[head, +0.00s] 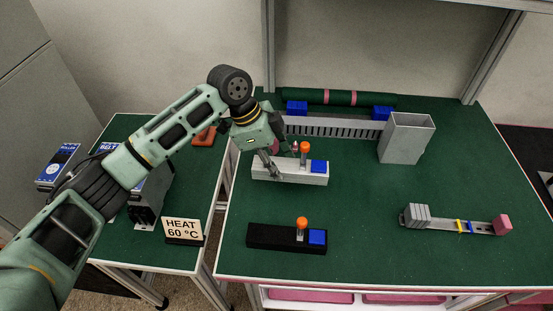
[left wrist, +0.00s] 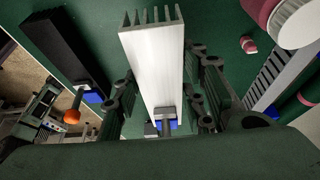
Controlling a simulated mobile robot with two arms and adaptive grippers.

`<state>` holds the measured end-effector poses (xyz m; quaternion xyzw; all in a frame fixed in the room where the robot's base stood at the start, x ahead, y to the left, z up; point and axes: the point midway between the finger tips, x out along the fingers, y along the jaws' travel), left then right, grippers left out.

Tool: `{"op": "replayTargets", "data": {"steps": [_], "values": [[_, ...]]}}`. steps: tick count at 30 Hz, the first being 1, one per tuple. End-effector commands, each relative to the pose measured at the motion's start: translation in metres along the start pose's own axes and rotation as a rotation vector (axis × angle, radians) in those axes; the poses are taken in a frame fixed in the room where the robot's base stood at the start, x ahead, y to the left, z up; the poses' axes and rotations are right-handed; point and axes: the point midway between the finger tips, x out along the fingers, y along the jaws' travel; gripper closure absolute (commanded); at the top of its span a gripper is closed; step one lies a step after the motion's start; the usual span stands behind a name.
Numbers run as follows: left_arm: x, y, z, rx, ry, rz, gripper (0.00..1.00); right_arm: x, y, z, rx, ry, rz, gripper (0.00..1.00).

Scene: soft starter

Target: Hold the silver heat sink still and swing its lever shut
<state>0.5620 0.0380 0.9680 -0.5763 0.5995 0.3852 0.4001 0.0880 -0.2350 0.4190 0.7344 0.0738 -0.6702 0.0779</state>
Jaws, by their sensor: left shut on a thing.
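The silver heat sink (head: 290,172) lies on the green table. Its lever (head: 305,148), with an orange knob, stands upright near the right end, beside a blue block (head: 318,167). My left gripper (head: 270,167) comes down on it from above, left of the lever. In the left wrist view the silver heat sink (left wrist: 150,60) runs between the two fingers, its fins at the top, and the gripper is shut on it. The blue part (left wrist: 172,125) shows low between the fingers there; the orange knob is hidden in that view. My right gripper is not in view.
A black heat sink (head: 270,237) with its own upright orange-knobbed lever lies nearer the front edge. A grey open box (head: 406,138) and a slotted grey rail (head: 335,129) stand behind. A grey tool (head: 460,221) lies right. The table's middle is clear.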

Motion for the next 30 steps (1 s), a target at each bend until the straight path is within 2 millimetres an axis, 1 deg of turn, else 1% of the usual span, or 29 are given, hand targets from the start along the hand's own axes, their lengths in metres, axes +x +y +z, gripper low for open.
{"op": "replayTargets", "data": {"steps": [30], "values": [[0.038,0.0,0.015,0.001,0.002,-0.001,0.98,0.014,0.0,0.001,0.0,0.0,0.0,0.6]]}}
